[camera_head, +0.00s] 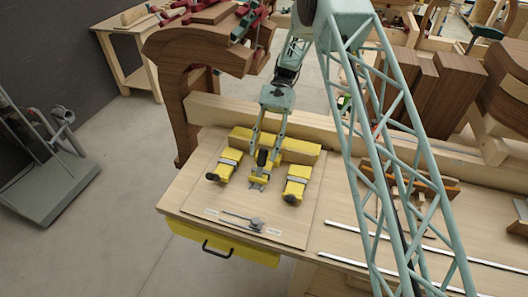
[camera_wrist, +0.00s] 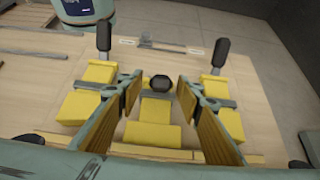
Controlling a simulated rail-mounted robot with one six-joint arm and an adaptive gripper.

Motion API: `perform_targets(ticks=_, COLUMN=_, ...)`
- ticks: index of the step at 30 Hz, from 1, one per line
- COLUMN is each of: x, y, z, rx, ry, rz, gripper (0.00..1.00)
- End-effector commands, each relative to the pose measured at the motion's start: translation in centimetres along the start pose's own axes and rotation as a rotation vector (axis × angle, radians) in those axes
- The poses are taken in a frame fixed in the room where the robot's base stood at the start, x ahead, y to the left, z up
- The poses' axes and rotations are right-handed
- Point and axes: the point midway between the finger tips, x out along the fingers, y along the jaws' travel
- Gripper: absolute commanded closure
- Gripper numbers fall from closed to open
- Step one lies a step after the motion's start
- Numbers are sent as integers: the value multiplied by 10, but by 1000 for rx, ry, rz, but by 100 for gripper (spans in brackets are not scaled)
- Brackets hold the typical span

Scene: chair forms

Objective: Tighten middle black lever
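Three yellow clamps with black levers sit on a wooden board. The middle black lever (camera_head: 262,158) stands up from the middle clamp (camera_head: 258,180); in the wrist view its round black end (camera_wrist: 160,83) points toward the camera. My gripper (camera_head: 267,138) is above the middle clamp.
A yellow block (camera_head: 295,150) lies behind the clamps. A small metal tool (camera_head: 255,224) lies on the board (camera_head: 205,209) in front. Metal rails (camera_head: 352,229) run along the bench at right. A large curved wooden chair form (camera_head: 175,50) stands behind left.

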Motion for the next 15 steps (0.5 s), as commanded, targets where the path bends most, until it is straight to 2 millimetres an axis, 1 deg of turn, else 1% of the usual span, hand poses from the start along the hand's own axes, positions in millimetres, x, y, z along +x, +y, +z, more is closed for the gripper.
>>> perform_targets(ticks=5, x=-10, y=0, z=0, rx=0, ry=1, rz=-1, gripper=67)
perform_targets(ticks=8, x=-19, y=0, z=0, rx=0, ry=1, rz=-1, gripper=67)
perform_targets(ticks=15, x=-49, y=0, z=-1, rx=0, ry=2, rz=-1, gripper=67)
